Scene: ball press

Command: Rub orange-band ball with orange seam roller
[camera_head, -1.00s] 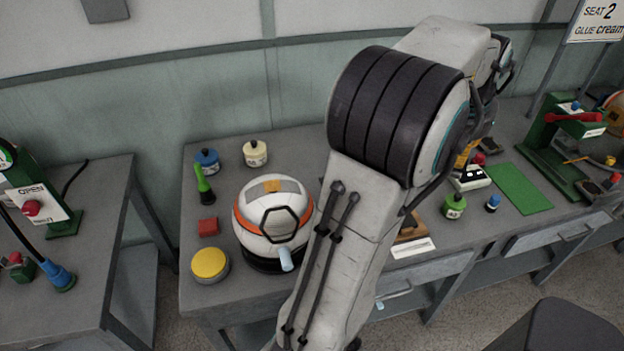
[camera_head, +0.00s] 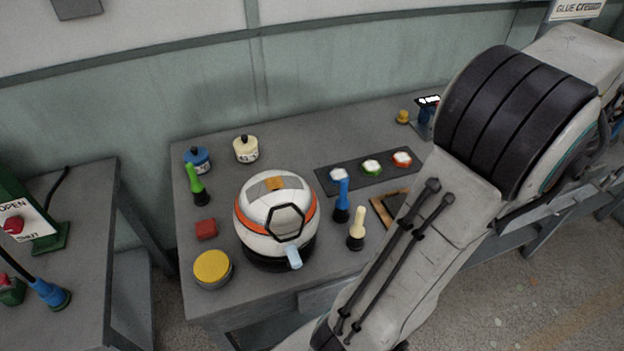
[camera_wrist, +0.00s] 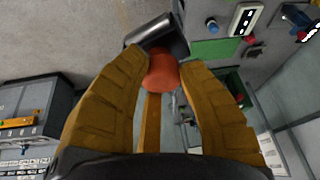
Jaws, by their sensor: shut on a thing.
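The orange-band ball (camera_head: 262,228) is white with an orange band, a dark hexagonal outline and a pale blue tab low at its front. It sits in a black ring stand on the grey bench in the head view. In the wrist view my gripper (camera_wrist: 165,80) is shut on the orange handle of the orange seam roller (camera_wrist: 163,73). The roller's dark grey metal head shows just beyond the fingertips. My gripper is outside the head view, where my arm reaches to the right, away from the ball. The ball does not show in the wrist view.
Around the ball stand a yellow-topped tin (camera_head: 212,267), red block (camera_head: 206,229), green-handled tool (camera_head: 195,180), blue pot (camera_head: 198,160), cream pot (camera_head: 246,149), blue-handled tool (camera_head: 341,200) and cream-handled tool (camera_head: 357,228). A dark mat (camera_head: 350,182) bears three coloured caps. A wooden tray (camera_head: 382,211) is partly hidden.

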